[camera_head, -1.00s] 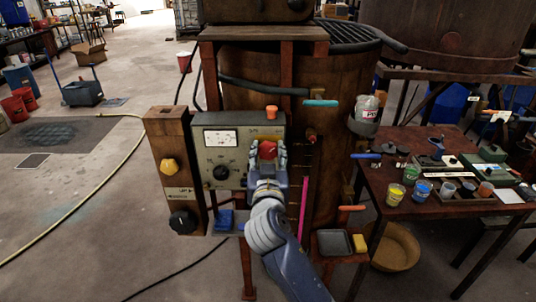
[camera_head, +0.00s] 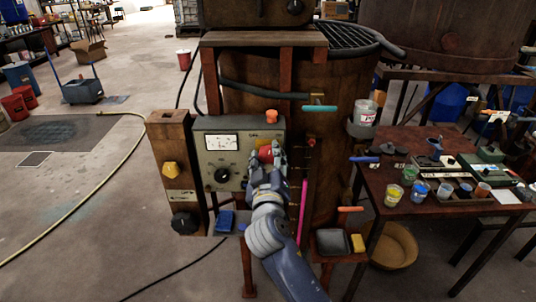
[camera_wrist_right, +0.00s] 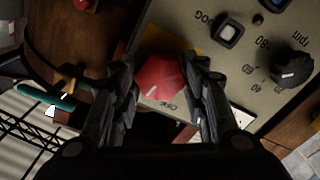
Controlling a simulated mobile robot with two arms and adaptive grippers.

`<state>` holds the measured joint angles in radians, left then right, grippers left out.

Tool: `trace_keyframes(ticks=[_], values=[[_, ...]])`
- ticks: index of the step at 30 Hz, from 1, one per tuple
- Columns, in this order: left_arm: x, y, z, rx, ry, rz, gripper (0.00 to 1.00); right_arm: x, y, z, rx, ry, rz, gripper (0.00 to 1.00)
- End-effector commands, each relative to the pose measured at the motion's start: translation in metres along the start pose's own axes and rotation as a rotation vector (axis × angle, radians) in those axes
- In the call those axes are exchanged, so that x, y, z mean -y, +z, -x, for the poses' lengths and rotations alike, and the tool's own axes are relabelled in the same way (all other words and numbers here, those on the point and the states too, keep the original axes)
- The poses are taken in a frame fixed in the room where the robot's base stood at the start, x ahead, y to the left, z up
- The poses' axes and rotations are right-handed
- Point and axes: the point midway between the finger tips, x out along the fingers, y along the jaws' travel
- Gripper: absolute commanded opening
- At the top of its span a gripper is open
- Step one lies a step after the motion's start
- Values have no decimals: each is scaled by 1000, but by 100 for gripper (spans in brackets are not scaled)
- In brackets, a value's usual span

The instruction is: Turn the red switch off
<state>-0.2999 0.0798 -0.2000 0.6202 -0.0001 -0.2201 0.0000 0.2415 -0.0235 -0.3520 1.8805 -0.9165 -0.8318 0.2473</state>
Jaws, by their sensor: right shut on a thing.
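The red switch (camera_head: 265,154) is a knob on a yellow plate at the right side of the grey control panel (camera_head: 210,142). My right gripper (camera_head: 267,156) reaches up to it, with its fingers on both sides of the knob. In the right wrist view, the red knob (camera_wrist_right: 162,78) sits between the two fingers (camera_wrist_right: 160,90), which are shut on it. Part of the knob and its plate is hidden by the fingers in the head view. My left gripper is not in view.
A wooden post with a yellow knob (camera_head: 171,171) stands at left. A table (camera_head: 400,235) with several paint cups is at right.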

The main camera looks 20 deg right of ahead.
Motion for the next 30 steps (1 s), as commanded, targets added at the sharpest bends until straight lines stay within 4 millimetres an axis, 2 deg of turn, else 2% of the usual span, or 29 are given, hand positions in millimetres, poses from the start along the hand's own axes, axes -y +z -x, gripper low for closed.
trace_keyframes(ticks=[18, 30], values=[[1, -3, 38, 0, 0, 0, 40, -1, -2, 0, 1, -2, 589, 17], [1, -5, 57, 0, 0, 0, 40, 0, -1, 0, -1, -2, 897, 17]])
